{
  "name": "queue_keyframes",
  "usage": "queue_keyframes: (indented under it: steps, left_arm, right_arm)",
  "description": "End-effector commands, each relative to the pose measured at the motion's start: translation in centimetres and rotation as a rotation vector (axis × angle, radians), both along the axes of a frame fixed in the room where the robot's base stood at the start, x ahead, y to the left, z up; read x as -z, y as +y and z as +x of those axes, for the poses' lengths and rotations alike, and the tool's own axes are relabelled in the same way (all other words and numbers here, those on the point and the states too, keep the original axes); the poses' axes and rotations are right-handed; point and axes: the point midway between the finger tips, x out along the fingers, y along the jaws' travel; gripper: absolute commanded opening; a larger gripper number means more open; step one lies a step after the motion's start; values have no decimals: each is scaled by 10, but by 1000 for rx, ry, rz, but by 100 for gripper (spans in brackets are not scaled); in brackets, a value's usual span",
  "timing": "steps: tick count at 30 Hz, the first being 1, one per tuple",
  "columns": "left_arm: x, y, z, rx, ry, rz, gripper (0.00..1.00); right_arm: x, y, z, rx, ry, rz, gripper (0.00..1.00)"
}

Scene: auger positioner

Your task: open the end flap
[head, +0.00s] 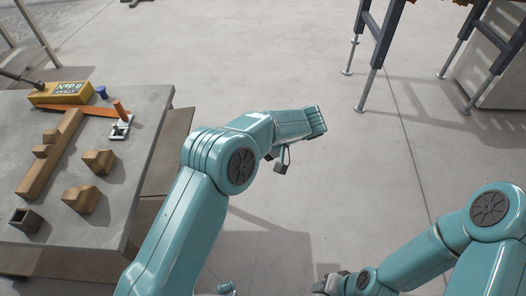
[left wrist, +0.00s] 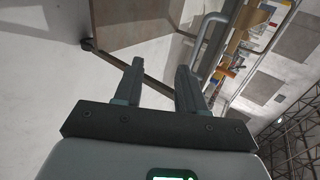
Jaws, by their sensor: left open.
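No end flap can be made out for certain in either view. My left gripper (left wrist: 160,72) is open in the left wrist view, with its two fingers apart and nothing between them. In the head view the left arm reaches over bare floor to the right of the table, and its gripper (head: 281,164) shows only as small dark parts below the wrist. My right gripper (head: 328,284) is partly in view at the bottom edge of the head view; its jaws cannot be made out.
A grey table (head: 150,125) at left holds a yellow box (head: 60,93), an orange strip (head: 88,108), a blue knob (head: 101,92) and several brown blocks. Dark-legged frames (head: 378,40) stand at upper right. A dark rod (left wrist: 150,78) crosses behind the left fingers. Floor between is clear.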

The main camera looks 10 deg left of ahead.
Motion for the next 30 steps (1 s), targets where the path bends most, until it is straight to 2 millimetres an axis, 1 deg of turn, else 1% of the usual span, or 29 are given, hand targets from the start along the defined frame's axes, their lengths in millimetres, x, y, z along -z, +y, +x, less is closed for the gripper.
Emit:
queue_keyframes:
  steps: [21, 24, 30]
  left_arm:
    - [0, -53, 13, 0, 0, 0, 40]
    - [1, -57, 13, 0, 1, 0, 40]
    - [1, -58, 14, 0, 1, 0, 40]
  right_arm:
    - [-9, 0, 0, 0, 0, 0, 43]
    - [-9, 0, 0, 0, 0, 0, 43]
    - [-9, 0, 0, 0, 0, 0, 43]
